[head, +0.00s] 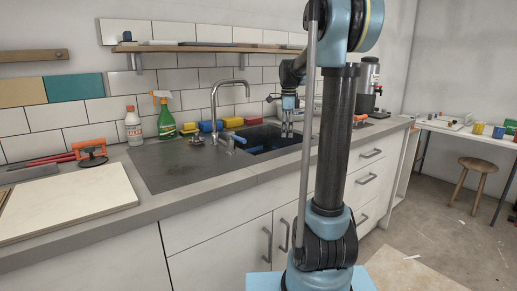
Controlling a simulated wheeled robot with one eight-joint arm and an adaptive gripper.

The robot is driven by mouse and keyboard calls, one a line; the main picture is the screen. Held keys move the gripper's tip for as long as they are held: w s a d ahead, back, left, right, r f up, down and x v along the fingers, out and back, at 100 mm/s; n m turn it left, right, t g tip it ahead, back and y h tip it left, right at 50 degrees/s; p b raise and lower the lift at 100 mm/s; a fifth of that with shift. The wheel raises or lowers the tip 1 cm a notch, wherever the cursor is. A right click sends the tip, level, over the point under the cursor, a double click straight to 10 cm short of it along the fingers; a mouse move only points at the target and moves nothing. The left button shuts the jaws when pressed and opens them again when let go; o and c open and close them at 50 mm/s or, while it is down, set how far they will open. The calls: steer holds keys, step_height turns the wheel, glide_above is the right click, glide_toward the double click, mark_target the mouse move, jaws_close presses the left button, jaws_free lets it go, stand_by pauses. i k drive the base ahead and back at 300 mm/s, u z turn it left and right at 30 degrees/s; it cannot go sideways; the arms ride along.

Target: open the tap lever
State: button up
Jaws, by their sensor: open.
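A chrome gooseneck tap (214,112) stands at the back of the counter, by the left side of the sink. Its spout curves over to the right. A small pale blue piece (231,142) shows low beside the tap's base; it may be the lever, but it is too small to tell. My gripper (287,131) points down over the dark sink (262,140), to the right of the tap and apart from it. Its fingers look open and empty. My arm column stands in front of the right part of the counter.
A shelf (200,48) runs above. A large pale tile (75,203) lies at the left. The drainboard (175,165) is mostly clear.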

mark_target(230, 135)
steer(key=k, duration=0.9)
